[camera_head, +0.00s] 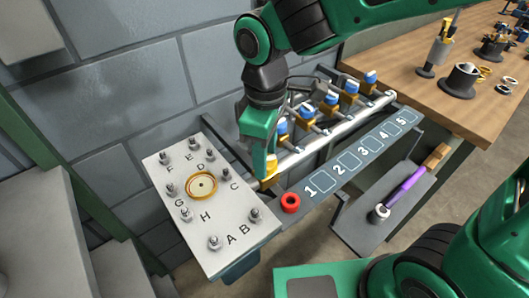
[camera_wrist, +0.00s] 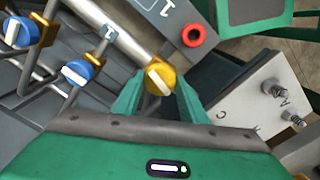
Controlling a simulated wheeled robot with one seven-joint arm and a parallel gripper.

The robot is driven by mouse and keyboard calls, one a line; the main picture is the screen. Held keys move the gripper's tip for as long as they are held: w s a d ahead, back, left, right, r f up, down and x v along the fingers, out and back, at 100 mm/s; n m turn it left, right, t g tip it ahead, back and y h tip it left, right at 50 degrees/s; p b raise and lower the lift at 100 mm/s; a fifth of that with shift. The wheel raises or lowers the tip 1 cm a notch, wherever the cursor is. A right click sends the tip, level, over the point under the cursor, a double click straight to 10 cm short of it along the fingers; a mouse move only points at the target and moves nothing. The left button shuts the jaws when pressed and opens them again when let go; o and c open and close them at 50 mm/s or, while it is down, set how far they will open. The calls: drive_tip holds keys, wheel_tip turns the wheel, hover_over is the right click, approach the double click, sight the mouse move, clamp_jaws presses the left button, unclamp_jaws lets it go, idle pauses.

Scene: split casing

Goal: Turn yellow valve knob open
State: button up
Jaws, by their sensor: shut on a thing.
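The yellow valve knob (camera_wrist: 160,79) sits at the near end of the pipe, between my fingertips in the wrist view. A white stripe runs slantwise across its face. In the head view only a small part of the yellow knob (camera_head: 270,172) shows below my fingers. My gripper (camera_head: 266,160) points down at the pipe end and is shut on the knob. In the wrist view the green fingers of my gripper (camera_wrist: 159,92) stand on either side of it.
Several blue knobs (camera_head: 341,86) line the pipe beyond the yellow one. A grey plate with lettered bolts (camera_head: 190,240) is left of the knob. A tray (camera_head: 362,235) holds a purple-handled tool (camera_head: 405,189).

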drive_tip(key=shift+w+d+n, duration=0.1)
drive_tip(key=shift+d+n, duration=0.05)
drive_tip(key=shift+n, duration=0.85)
drive_tip(key=o, duration=1.1)
drive_tip(key=shift+c, duration=0.2)
drive_tip(key=shift+r, duration=0.15)
wheel_tip(320, 180, up, 10)
drive_tip(key=shift+r, duration=0.25)
drive_tip(key=shift+w, duration=0.1)
